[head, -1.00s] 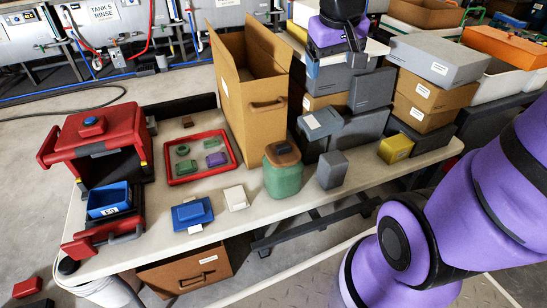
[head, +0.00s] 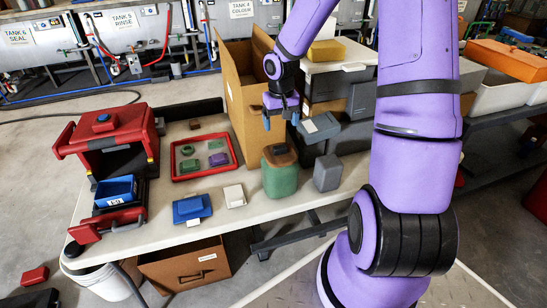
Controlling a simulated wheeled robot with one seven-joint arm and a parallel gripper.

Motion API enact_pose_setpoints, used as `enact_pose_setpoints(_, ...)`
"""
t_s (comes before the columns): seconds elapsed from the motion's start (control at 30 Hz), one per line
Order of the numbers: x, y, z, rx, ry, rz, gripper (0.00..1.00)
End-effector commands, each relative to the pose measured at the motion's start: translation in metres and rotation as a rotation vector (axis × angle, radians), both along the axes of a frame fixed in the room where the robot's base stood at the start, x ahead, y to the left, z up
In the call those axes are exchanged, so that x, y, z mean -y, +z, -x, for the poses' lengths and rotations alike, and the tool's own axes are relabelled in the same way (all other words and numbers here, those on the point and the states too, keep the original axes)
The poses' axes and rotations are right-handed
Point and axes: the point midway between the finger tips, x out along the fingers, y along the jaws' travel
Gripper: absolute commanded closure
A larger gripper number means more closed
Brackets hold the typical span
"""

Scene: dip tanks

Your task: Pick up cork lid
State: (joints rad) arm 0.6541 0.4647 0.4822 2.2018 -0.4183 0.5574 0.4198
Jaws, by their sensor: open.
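The cork lid (head: 281,159) is brown with a darker raised top and sits on the green jar (head: 280,181). My gripper (head: 281,121) is open and points down. In the picture its fingertips are just above the lid, with a visible gap between them and the lid. Nothing shows between the fingers.
A tall open cardboard box (head: 246,82) stands behind and left of the jar. A red tray (head: 179,177), a blue box (head: 192,209) and a white block (head: 234,196) lie to the left.

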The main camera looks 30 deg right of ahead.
Motion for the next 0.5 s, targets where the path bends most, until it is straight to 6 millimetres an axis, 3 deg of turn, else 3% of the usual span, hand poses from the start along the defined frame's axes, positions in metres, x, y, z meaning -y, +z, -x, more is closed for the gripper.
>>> enact_pose_setpoints(0.5,0.001,-0.058,-0.002,-0.004,-0.003,-0.009,0.19)
